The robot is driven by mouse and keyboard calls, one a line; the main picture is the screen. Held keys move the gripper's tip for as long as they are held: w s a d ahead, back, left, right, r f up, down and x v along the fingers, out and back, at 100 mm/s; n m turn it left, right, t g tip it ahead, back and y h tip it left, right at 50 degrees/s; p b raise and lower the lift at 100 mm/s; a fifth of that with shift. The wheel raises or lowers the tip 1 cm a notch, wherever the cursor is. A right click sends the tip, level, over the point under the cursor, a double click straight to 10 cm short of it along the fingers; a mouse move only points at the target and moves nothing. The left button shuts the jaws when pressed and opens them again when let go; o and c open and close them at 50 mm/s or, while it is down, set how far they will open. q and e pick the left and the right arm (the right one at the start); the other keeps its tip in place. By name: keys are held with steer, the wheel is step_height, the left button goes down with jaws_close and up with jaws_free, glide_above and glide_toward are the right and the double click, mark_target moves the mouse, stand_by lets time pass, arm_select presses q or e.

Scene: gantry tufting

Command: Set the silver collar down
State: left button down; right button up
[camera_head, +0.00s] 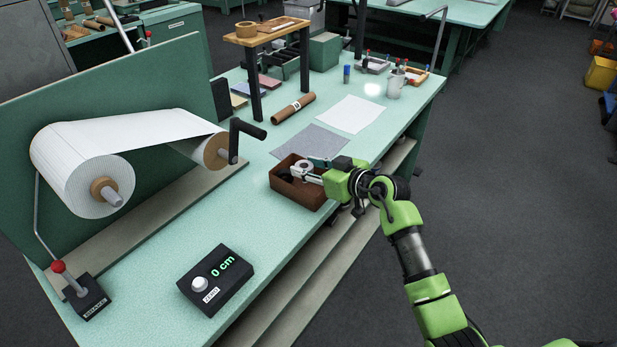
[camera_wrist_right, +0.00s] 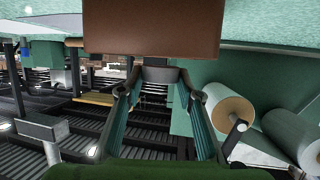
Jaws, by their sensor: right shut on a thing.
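The silver collar (camera_head: 303,166) is a small, pale ring at the brown tray on the bench's front edge. My right gripper (camera_head: 311,170) comes in from the right at the tray and is shut on the collar. In the right wrist view, the collar (camera_wrist_right: 157,75) is a grey band between the two fingertips (camera_wrist_right: 157,92). The brown tray (camera_head: 309,200) is an open box; its wall also fills the top of the right wrist view (camera_wrist_right: 150,28). I cannot tell whether the collar touches the tray. My left gripper is not in view.
A grey sheet (camera_head: 310,141) and a white sheet (camera_head: 350,114) lie behind the tray. A cardboard tube (camera_head: 293,107) lies further back. A white roll with a crank (camera_head: 90,165) stands at left. A black display box reading 0 cm (camera_head: 216,279) is in front. The bench between is clear.

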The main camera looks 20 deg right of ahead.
steer(key=f, duration=0.3)
steer(key=shift+w+d+f, duration=0.1)
steer(key=shift+w+f, duration=0.1)
steer(key=shift+f, duration=0.05)
steer(key=shift+f, duration=0.15)
